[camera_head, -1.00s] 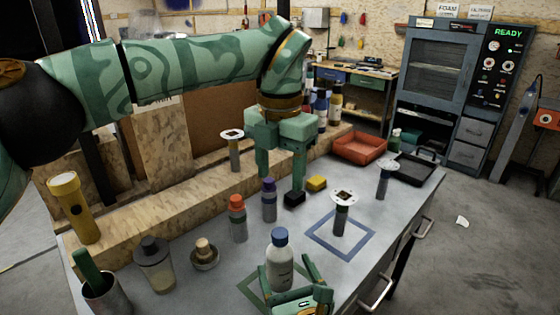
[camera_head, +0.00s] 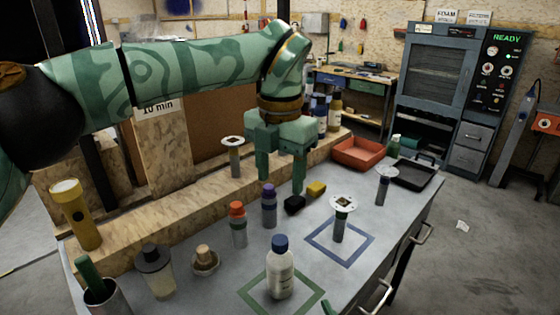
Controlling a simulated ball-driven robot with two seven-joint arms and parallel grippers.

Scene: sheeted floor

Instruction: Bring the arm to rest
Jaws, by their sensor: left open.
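My left arm comes in from the left, and its green gripper (camera_head: 281,172) hangs fingers-down over the back of the workbench (camera_head: 335,275). Its two fingers are apart with nothing between them. A purple-capped bottle (camera_head: 269,206) and a small black block (camera_head: 294,204) are near and below the fingers. A white bottle with a blue cap (camera_head: 280,268) stands upright inside the green square outline. A post with a white round top (camera_head: 340,220) stands in the blue square outline.
An orange-capped bottle (camera_head: 238,225), a clear jar (camera_head: 156,270), a yellow flashlight (camera_head: 76,213) and a cup (camera_head: 106,298) stand at the left. A wooden ledge (camera_head: 180,216) runs behind.

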